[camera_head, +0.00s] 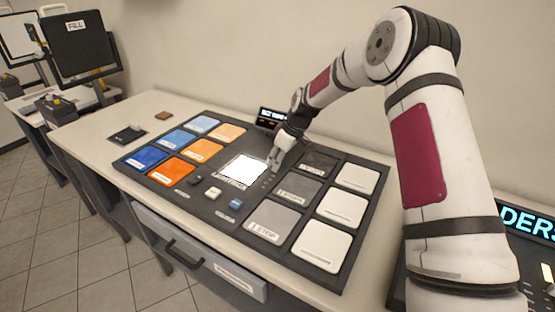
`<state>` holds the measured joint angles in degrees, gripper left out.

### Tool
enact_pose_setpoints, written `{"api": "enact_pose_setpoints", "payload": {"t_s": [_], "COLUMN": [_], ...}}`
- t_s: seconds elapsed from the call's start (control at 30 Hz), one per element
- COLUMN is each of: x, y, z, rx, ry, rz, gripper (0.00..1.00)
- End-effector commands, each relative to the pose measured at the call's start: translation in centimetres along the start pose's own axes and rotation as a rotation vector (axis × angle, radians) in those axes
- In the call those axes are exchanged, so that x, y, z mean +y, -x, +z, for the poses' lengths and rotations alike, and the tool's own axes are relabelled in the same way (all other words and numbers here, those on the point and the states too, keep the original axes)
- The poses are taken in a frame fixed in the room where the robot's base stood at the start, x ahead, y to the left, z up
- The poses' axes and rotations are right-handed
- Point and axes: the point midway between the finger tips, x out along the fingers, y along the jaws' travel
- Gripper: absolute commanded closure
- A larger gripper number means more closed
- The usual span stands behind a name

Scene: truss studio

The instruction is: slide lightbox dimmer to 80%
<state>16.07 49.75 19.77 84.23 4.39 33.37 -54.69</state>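The lightbox (243,169) is a bright white lit square in the middle of a dark panel (180,198) on the table. A column of small marks (266,182) runs along its right side. My gripper (272,168) points down at the lightbox's right edge, close to the top of these marks. Its fingers look close together, but they are too small to tell whether they are shut or hold anything. The dimmer's knob cannot be made out; the gripper may hide it.
Blue and orange tiles (173,168) lie left of the lightbox, grey and white tiles (322,247) right. Small black, white and blue blocks (236,204) sit in front. A small display (272,118) stands behind. A drawer (200,262) is below the table's front edge.

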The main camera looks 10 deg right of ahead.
Motion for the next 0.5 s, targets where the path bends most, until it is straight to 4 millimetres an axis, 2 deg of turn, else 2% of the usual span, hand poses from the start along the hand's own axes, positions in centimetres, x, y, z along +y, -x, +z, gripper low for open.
{"api": "enact_pose_setpoints", "payload": {"t_s": [0.13,0.27,0.5], "x": [0.01,0.01,-0.11], "y": [0.02,0.03,0.05], "z": [0.0,0.0,0.0], "rx": [0.0,0.0,0.0], "ry": [0.0,0.0,0.0], "rz": [0.0,0.0,0.0], "gripper": [0.69,0.98,1.0]}}
